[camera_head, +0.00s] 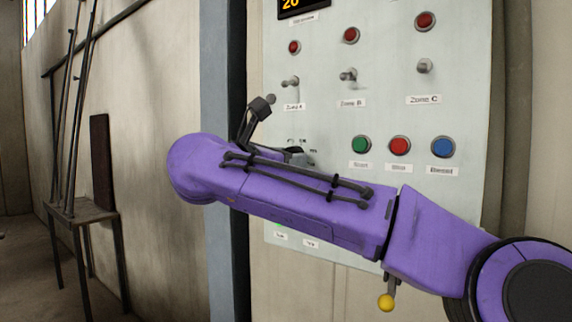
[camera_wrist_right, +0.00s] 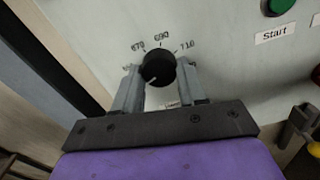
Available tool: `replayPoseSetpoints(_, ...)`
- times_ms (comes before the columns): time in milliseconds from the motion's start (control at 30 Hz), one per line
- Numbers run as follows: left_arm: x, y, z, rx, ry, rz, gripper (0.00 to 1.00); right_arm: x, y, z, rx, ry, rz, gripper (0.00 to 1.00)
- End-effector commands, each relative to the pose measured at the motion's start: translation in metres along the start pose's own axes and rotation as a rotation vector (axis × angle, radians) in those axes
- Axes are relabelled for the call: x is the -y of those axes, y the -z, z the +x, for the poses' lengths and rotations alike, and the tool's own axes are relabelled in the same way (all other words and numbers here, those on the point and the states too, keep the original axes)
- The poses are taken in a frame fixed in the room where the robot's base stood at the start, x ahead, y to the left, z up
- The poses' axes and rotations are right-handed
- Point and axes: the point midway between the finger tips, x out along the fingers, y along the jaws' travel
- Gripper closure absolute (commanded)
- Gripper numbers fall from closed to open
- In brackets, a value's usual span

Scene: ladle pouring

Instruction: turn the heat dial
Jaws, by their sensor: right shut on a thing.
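The heat dial, a round black knob (camera_wrist_right: 158,68) with a pale pointer line, sits on the panel in the right wrist view. Scale numbers 670, 690 and 710 are printed around its upper side. The pointer line is small and its exact reading is hard to tell. My right gripper (camera_wrist_right: 159,82) has one grey finger on each side of the knob and is shut on it. In the head view my purple right arm crosses in front of the panel (camera_head: 320,58) and hides the dial. My left gripper is in neither view.
Above the arm are the green Start button (camera_head: 361,144), a red button (camera_head: 399,146) and a blue button (camera_head: 443,147). Toggle switches and red lamps stand higher. A yellow-knobbed lever (camera_head: 386,301) hangs below the arm. A small table (camera_head: 80,212) with leaning rods stands left.

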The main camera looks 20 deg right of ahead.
Motion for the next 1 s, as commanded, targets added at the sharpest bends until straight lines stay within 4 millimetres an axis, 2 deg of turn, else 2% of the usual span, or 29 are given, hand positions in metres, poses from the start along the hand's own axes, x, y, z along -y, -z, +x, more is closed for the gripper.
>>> replayPoseSetpoints(400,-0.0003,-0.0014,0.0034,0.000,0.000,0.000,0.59,0.0004,-0.0041,0.0003,0.008,-0.001,-0.184,0.89)
replayPoseSetpoints(967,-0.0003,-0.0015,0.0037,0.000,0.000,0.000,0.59,0.0002,-0.0030,0.0003,0.006,-0.001,-0.213,0.89)
replayPoseSetpoints(1000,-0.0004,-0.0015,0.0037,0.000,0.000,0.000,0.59,0.0003,-0.0028,0.0003,0.005,-0.001,-0.213,0.46)
